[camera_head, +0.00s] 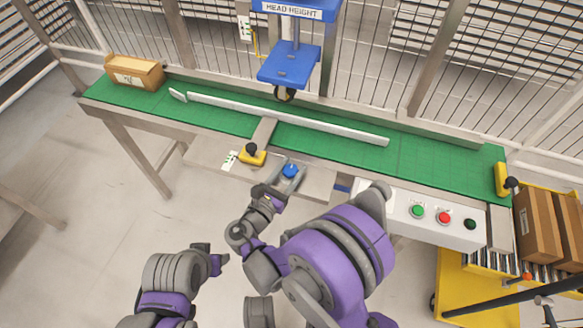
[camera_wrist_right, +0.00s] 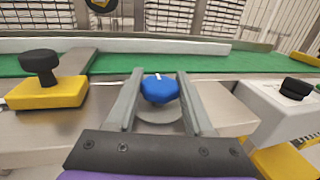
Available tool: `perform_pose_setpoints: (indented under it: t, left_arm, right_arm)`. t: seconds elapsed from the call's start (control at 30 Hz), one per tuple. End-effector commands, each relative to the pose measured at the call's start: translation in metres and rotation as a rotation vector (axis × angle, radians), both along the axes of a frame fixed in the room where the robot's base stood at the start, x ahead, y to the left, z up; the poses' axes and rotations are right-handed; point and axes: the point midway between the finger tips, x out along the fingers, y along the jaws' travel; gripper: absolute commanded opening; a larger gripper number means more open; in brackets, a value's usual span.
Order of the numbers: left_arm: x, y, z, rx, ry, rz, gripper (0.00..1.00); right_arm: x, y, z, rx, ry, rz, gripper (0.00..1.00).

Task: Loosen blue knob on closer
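The blue knob (camera_head: 290,170) sits on a grey round base at the front edge of the machine, below the green belt. In the right wrist view the blue knob (camera_wrist_right: 160,89) lies between the two fingers of my right gripper (camera_wrist_right: 156,92). In the head view my right gripper (camera_head: 284,178) reaches the knob from the front. My left gripper (camera_head: 213,254) hangs low over the floor at lower left, well away from the machine; its fingers are too small to read.
A yellow block with a black knob (camera_head: 251,154) stands left of the blue knob. A control box (camera_head: 425,218) with green, red and dark buttons is to the right. A white guide bar (camera_head: 290,118) crosses the green belt (camera_head: 455,165). A cardboard box (camera_head: 134,72) sits at its left end.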

Motion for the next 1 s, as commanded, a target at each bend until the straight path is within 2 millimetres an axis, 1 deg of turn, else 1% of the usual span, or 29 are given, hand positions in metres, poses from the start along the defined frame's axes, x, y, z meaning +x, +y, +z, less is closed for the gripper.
perform_pose_setpoints:
  t: [0.03, 0.17, 0.2, 0.27, 0.47, 0.67, 0.87, 1.0]
  left_arm:
    - [0.0, 0.0, 0.0, 0.0, 0.0, 0.0, 0.5]
    - [0.0, 0.0, 0.0, 0.0, 0.0, 0.0, 0.5]
    - [0.0, 0.0, 0.0, 0.0, 0.0, 0.0, 0.5]
    - [0.0, 0.0, 0.0, 0.0, 0.0, 0.0, 0.5]
    - [0.0, 0.0, -0.001, 0.0, 0.0, 0.0, 0.5]
    - [0.001, 0.0, -0.006, 0.0, 0.002, 0.0, 0.5]
    - [0.002, 0.0, -0.015, 0.0, 0.005, 0.0, 0.5]
    - [0.003, 0.0, -0.023, 0.0, 0.007, 0.0, 0.5]
  right_arm:
    - [0.0, 0.0, 0.0, 0.0, 0.0, 0.0, 0.41]
    - [0.0, 0.0, 0.0, 0.0, 0.0, 0.0, 0.18]
    - [0.0, 0.0, 0.0, 0.0, 0.0, 0.0, 0.1]
    - [0.0, 0.0, 0.0, 0.0, 0.0, 0.0, 0.0]
    - [0.0, 0.0, 0.0, 0.0, 0.0, 0.008, 0.0]
    - [0.0, -0.001, -0.001, 0.0, -0.001, 0.067, 0.0]
    - [0.0, -0.002, -0.001, -0.002, 0.0, 0.2, 0.0]
    - [0.0, -0.002, -0.002, -0.003, 0.002, 0.324, 0.0]
